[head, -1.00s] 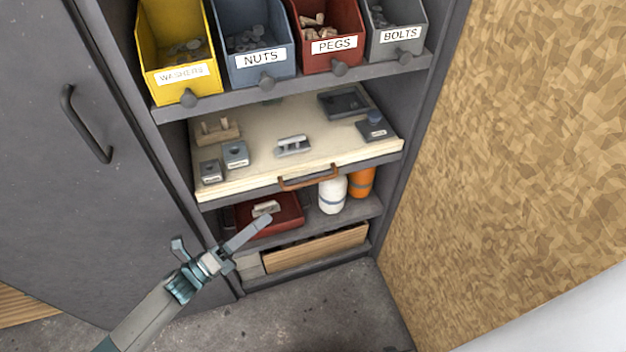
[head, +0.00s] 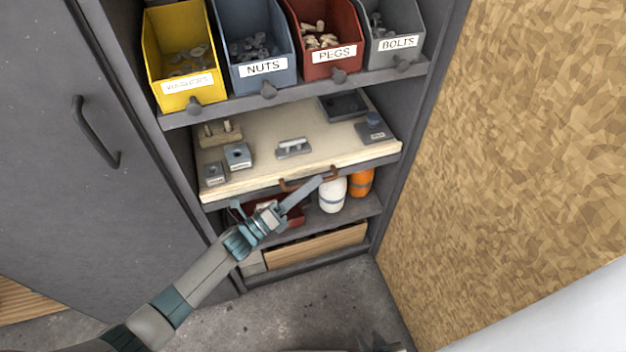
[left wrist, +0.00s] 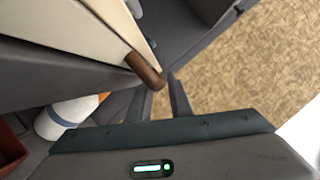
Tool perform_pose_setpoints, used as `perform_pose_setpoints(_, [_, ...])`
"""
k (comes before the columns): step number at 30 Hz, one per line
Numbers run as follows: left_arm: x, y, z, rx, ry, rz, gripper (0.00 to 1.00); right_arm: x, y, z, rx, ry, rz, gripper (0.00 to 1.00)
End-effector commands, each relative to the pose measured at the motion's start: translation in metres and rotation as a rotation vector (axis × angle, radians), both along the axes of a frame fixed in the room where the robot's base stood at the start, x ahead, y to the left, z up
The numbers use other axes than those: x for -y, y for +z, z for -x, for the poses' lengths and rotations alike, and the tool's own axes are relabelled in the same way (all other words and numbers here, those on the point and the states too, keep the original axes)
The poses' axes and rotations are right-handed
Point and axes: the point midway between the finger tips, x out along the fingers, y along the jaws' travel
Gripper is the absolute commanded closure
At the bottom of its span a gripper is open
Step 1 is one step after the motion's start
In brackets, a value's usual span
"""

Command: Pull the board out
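The board (head: 265,165) is a pale wooden slab lying on the middle shelf of the cabinet, with small parts on top. Its brown handle (head: 289,185) is on the front edge, partly hidden by a finger of my left gripper (head: 278,194). That gripper is open and empty, just in front of and below the handle. In the left wrist view the handle (left wrist: 143,70) appears just beyond the fingers, and the board (left wrist: 75,25) is at upper left. My right gripper (head: 380,342) barely shows at the bottom edge; its fingers are unclear.
Labelled bins stand on the shelf above, including the yellow washers bin (head: 180,85) and red pegs bin (head: 330,70). A white bottle (head: 332,196) and orange bottle (head: 361,184) stand below the board. A grey door (head: 70,210) is at left, and a particle-board panel (head: 510,150) at right.

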Motion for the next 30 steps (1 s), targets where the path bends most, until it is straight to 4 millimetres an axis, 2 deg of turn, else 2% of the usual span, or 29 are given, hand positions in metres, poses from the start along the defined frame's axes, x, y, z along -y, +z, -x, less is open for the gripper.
perform_pose_setpoints(4, [0.0071,0.002,-0.0057,-0.001,0.001,-0.001,0.81,-0.0018,0.0024,-0.0015,0.012,0.002,-0.004,0.69])
perform_pose_setpoints(14, [0.0087,0.0022,-0.0069,-0.001,0.001,-0.001,0.81,-0.002,0.0024,-0.0017,0.015,0.002,-0.005,0.69])
perform_pose_setpoints(17, [0.0087,0.0023,-0.0069,0.0,0.0,0.0,1.0,-0.0019,0.0025,-0.0016,0.015,0.002,-0.005,0.69])
perform_pose_setpoints(25, [0.0089,0.0022,-0.0058,-0.001,0.001,-0.001,1.0,-0.0019,0.0027,-0.0016,0.015,0.002,-0.005,0.69])
perform_pose_setpoints(30, [0.0119,0.0026,0.0028,-0.002,0.0,0.001,1.0,-0.0022,0.005,-0.0022,0.021,0.002,-0.006,0.69])
